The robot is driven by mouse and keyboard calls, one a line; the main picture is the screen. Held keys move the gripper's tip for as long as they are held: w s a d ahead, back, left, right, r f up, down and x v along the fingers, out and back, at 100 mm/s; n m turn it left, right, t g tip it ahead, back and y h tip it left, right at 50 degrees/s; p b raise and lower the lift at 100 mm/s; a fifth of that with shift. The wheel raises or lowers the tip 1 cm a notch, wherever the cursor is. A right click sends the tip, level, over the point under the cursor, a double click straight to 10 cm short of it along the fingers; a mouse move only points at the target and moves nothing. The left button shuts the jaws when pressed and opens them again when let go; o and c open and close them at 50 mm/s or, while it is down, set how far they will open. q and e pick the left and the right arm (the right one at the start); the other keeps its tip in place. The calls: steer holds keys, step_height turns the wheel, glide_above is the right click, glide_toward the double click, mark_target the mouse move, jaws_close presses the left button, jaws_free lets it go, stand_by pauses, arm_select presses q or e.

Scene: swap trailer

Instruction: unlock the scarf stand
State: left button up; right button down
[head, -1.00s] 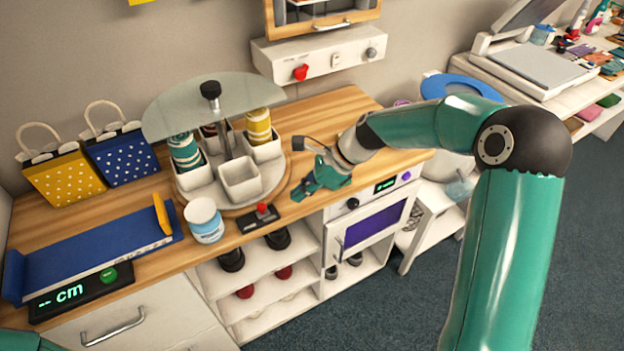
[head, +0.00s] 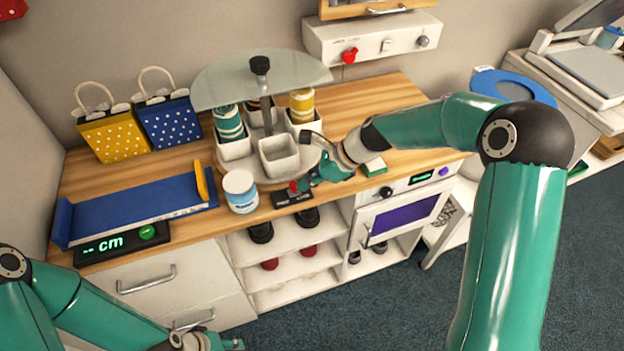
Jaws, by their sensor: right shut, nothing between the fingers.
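The scarf stand is a round turntable (head: 241,172) with several white square cups, some holding rolled scarves such as a teal striped one (head: 229,122) and a yellow one (head: 302,105). A glass disc (head: 225,83) with a black knob tops its post. In front of it lies a small black switch box (head: 283,200) with a red knob, partly hidden by my gripper. My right gripper (head: 299,186) is shut and empty, its tips at the red knob; I cannot tell if they touch. My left gripper (head: 236,344) is at the bottom edge, its jaws unclear.
A white jar (head: 240,192) stands just left of the switch box. A blue measuring tray (head: 130,215) and two gift bags (head: 115,135) are further left. A green-and-white block (head: 374,168) lies right of my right gripper. A small oven (head: 400,212) sits below the counter.

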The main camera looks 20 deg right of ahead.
steer(key=a, duration=0.2)
steer(key=shift+s+a, duration=0.1)
steer(key=shift+a, duration=0.2)
steer(key=shift+s+d+r, duration=0.1)
steer(key=shift+s+d, duration=0.05)
steer(key=shift+d, duration=0.35)
steer(key=d+f+v, duration=0.1)
steer(key=v, duration=1.1)
steer(key=shift+s+d, duration=0.35)
